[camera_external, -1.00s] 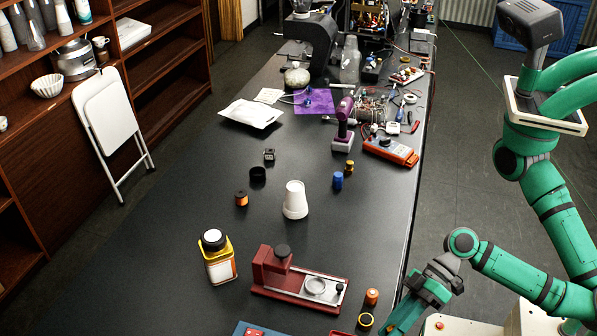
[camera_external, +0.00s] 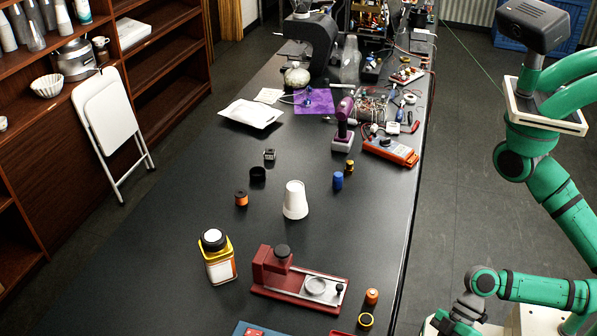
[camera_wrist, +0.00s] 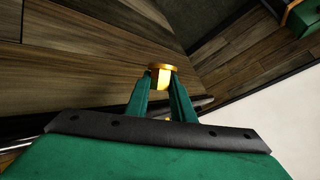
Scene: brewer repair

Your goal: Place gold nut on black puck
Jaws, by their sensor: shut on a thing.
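The gold nut (camera_wrist: 164,68), with a wide flange, is held between the two green fingers of my gripper (camera_wrist: 160,83) in the wrist view. My gripper is shut on it, over the wooden floor. In the external view the end of my arm is at the bottom edge, right of the table, with its fingertips out of frame. A short black round piece (camera_external: 258,174) stands on the table left of the white cup. I cannot tell if it is the black puck; a dark disc with a gold rim (camera_external: 365,320) also lies near the front.
On the black table (camera_external: 150,265) are a red fixture (camera_external: 265,270), a yellow bottle (camera_external: 218,257), a white cup (camera_external: 295,199), an orange-topped cylinder (camera_external: 371,296) and a blue cylinder (camera_external: 337,180). Electronics clutter the far end. The table's right edge lies between them and my arm.

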